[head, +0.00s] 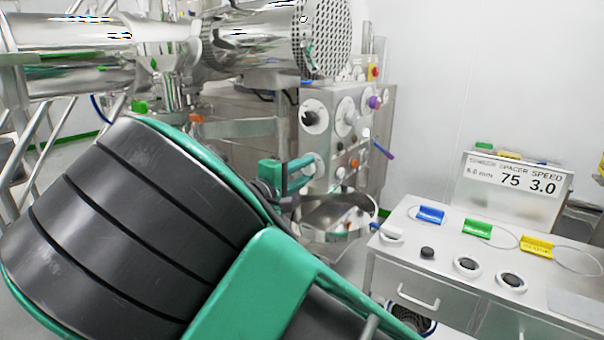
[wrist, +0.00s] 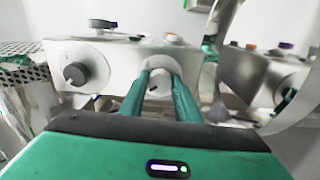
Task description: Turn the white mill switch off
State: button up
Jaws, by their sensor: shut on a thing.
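The white mill switch (wrist: 158,80) is a pale knob on a round plate on the metal control panel (wrist: 122,62). In the wrist view my gripper (wrist: 160,88) has its two green fingers on either side of the switch, shut on it. Its far part and exact pointer angle are partly hidden by the fingers. In the head view my green gripper (head: 316,166) reaches the front of the control panel (head: 333,172), partly covered by my arm.
A black knob (wrist: 76,73) on a round plate sits left of the switch in the wrist view. A perforated drum (head: 325,38) hangs above the panel. At right stands a bench (head: 400,222) with blue, green and yellow items and a sign (head: 512,188).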

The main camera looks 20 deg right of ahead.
jog(key=shift+w+a+f+n, duration=0.15)
jog(key=shift+a+n, duration=0.1)
jog(key=shift+n, duration=0.25)
jog(key=o, duration=0.9)
jog(key=shift+o, duration=0.7)
jog(key=shift+d, duration=0.1)
jog(key=v, duration=1.1)
jog(key=shift+d, duration=0.1)
